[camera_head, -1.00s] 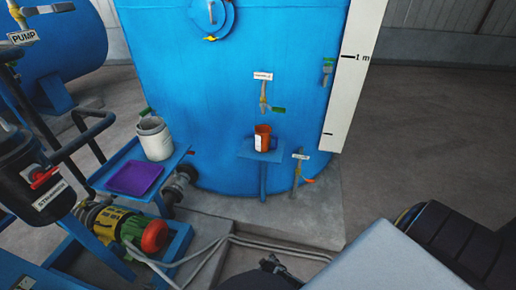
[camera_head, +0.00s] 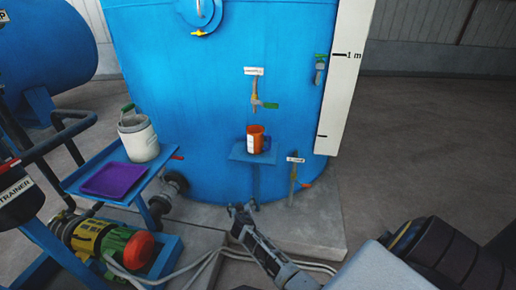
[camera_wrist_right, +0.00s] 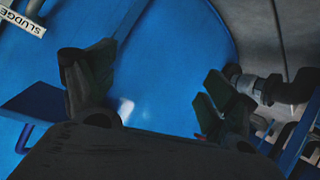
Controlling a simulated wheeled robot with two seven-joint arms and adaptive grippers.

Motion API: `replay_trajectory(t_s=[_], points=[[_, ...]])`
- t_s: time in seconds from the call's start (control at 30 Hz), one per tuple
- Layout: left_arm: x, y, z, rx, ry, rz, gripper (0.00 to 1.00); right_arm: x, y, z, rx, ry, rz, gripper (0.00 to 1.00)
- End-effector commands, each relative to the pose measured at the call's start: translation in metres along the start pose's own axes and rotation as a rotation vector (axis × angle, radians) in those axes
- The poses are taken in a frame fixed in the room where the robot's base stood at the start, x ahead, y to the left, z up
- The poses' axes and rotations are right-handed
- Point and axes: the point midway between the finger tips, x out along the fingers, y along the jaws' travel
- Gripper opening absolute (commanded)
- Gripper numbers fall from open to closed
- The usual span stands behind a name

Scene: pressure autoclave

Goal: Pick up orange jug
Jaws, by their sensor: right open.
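The orange jug (camera_head: 258,141) stands upright on a small blue shelf (camera_head: 240,157) at the front of the big blue tank, below a tap. A white label shows on its left side. My right gripper (camera_head: 238,212) is below and slightly left of the shelf in the head view, apart from the jug. In the right wrist view my right gripper (camera_wrist_right: 155,92) has its fingers spread with nothing between them. The jug does not show in that view. My left gripper is not in view.
The tap (camera_head: 256,103) with a green handle hangs above the jug. A lower valve (camera_head: 293,174) sits right of the shelf. At left are a blue side table (camera_head: 168,172), a white container (camera_head: 140,142), a purple tray (camera_head: 114,181) and a pump (camera_head: 103,243). Open floor lies at right.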

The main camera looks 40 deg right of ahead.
Motion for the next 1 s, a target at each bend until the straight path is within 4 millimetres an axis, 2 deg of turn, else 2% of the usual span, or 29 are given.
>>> replay_trajectory(t_s=[0.1, 0.27, 0.6, 0.8, 1.0], points=[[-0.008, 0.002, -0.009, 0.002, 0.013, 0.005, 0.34, 0.006, 0.012, -0.035, 0.049, 0.068, 0.048, 0.86], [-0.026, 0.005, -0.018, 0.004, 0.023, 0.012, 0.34, 0.006, 0.032, -0.081, 0.114, 0.156, 0.115, 0.86], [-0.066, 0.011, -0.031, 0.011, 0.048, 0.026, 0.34, -0.012, 0.084, -0.168, 0.269, 0.35, 0.255, 0.86], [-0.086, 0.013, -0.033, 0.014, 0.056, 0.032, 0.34, -0.027, 0.108, -0.2, 0.339, 0.434, 0.313, 0.86], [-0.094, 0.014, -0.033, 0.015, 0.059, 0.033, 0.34, -0.034, 0.117, -0.211, 0.362, 0.462, 0.333, 0.86]])
